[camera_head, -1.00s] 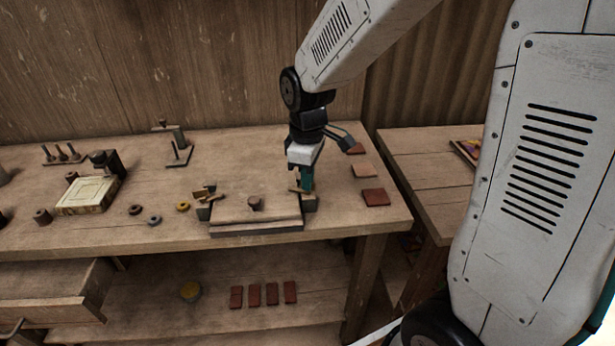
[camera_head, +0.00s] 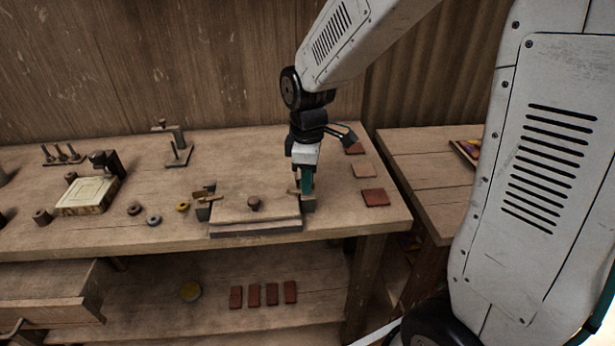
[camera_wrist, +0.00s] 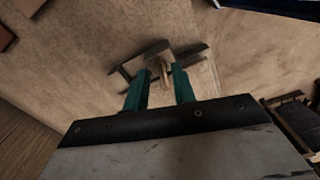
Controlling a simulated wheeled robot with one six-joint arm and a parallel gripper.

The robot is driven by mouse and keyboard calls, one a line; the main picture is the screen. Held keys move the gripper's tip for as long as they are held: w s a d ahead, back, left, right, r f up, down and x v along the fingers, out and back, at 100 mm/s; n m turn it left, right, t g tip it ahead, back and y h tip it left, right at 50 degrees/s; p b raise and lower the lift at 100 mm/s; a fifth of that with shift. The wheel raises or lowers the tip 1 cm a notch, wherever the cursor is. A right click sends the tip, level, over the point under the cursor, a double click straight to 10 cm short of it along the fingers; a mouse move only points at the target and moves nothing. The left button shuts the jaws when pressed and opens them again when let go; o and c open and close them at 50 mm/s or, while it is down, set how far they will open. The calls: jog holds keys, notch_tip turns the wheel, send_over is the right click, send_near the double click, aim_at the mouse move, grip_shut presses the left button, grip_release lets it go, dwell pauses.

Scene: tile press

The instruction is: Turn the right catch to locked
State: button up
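The press (camera_head: 255,215) is a flat wooden plate with a round knob on top, lying near the table's front edge. The right catch (camera_head: 309,204) is a small dark block with a brass lever at the plate's right end. The left catch (camera_head: 203,212) sits at the other end with its brass lever showing. My gripper (camera_head: 307,183) points down over the right catch. In the wrist view my two teal fingers (camera_wrist: 161,76) stand apart, on either side of the brass lever (camera_wrist: 163,73). Gaps show beside the lever. The fingers hide part of the catch in the head view.
Reddish and tan tiles (camera_head: 375,198) lie right of the press. A clamp stand (camera_head: 178,151) stands behind. More tiles (camera_head: 254,296) lie on the lower shelf.

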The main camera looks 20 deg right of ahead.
notch_tip(320, 180, up, 8)
jog(key=shift+f, duration=0.1)
dwell(0.6)
dwell(0.3)
jog(key=shift+s+m, duration=0.1)
jog(key=shift+m, duration=0.2)
jog(key=s+d+r+m, duration=0.1)
jog(key=s+m, duration=0.4)
jog(key=s, duration=0.6)
jog(key=s+d+r+m+t, duration=0.1)
jog(key=s+d+r+m, duration=0.1)
jog(key=s+m, duration=0.4)
jog(key=s+r, duration=0.1)
jog(key=s, duration=0.4)
jog(key=shift+r, duration=0.4)
